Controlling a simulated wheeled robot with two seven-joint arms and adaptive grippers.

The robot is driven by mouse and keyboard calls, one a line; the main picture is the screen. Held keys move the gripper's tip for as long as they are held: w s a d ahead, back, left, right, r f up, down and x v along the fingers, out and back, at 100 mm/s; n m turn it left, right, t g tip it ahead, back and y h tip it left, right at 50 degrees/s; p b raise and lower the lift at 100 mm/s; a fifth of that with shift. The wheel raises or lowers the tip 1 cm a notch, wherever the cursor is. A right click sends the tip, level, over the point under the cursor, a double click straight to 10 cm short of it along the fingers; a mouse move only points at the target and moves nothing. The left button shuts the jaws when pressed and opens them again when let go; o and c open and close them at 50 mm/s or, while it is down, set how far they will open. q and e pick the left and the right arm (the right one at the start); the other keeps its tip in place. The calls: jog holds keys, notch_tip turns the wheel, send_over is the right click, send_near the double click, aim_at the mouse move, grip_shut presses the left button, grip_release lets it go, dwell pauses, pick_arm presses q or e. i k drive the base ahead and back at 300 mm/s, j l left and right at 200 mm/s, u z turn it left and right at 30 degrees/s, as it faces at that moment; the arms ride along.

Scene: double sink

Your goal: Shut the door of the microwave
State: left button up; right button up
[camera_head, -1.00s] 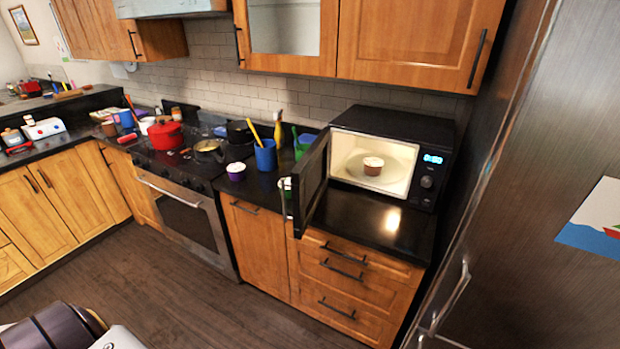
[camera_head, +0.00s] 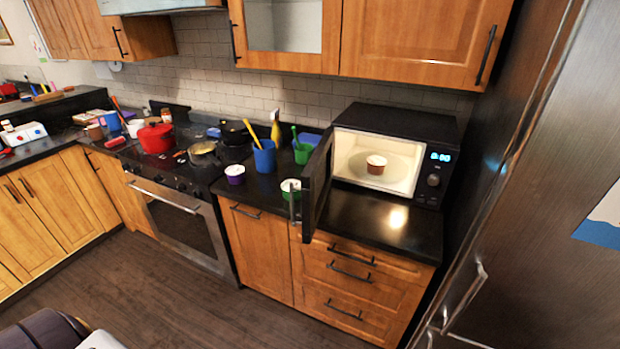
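The black microwave (camera_head: 408,128) stands on the dark counter at the right, against the tiled wall. Its door (camera_head: 317,185) hangs wide open on the left side, sticking out toward the front of the counter. The lit inside shows a small brown cup with a white top (camera_head: 376,164) on the turntable. No gripper of mine is in view; only a dark and white part of my own body shows at the bottom left corner.
A green-and-white cup (camera_head: 290,189) stands close to the left of the door. A steel fridge (camera_head: 530,200) borders the right. The floor (camera_head: 160,295) in front is clear.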

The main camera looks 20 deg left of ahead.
aim_at(316, 177)
jog(key=j, duration=1.7)
